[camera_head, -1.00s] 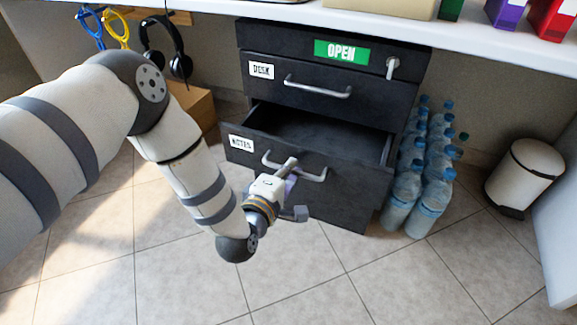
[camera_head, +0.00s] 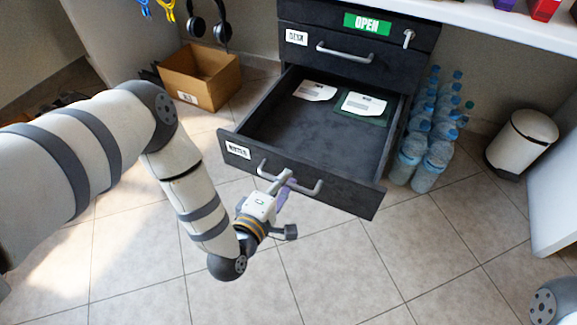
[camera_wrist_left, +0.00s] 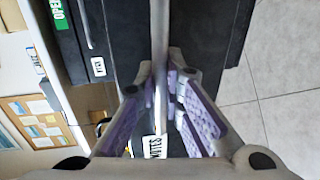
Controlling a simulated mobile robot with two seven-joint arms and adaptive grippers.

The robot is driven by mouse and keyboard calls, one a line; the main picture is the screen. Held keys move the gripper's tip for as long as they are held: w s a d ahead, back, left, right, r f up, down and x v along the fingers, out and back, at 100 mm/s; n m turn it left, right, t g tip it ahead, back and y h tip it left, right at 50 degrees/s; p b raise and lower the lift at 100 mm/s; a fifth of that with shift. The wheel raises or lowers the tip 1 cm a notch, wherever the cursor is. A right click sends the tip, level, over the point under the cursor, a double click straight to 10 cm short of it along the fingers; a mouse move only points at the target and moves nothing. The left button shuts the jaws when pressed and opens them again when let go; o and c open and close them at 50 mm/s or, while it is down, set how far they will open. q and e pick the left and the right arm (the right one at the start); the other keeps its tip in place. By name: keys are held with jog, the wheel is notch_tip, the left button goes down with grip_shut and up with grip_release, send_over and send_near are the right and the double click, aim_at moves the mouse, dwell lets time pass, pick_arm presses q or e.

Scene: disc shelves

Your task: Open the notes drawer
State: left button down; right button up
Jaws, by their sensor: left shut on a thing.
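The notes drawer (camera_head: 300,203) is the lower drawer of the dark cabinet and is pulled well out. Its inside shows, with two white papers (camera_head: 314,90) lying towards the back, one on a green sheet. Its label (camera_head: 238,150) is at the left of its front. My left gripper (camera_head: 282,183) is shut on the drawer's metal handle (camera_head: 306,190), near its left half. In the left wrist view the handle (camera_wrist_left: 160,75) runs between the two purple-padded fingers. My right gripper is out of view; only a bit of my right arm shows at the lower right.
The desk drawer (camera_head: 340,55) above is shut, under a green OPEN sign (camera_head: 367,24). Several water bottles (camera_head: 432,140) stand right of the cabinet, and a white bin (camera_head: 522,143) further right. A cardboard box (camera_head: 200,80) stands to the left. The tiled floor in front is clear.

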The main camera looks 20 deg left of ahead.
pick_arm(q)
jog(key=shift+s, duration=0.5)
jog(key=c, duration=1.7)
grip_release()
jog(key=v, duration=1.2)
jog(key=shift+d, duration=0.1)
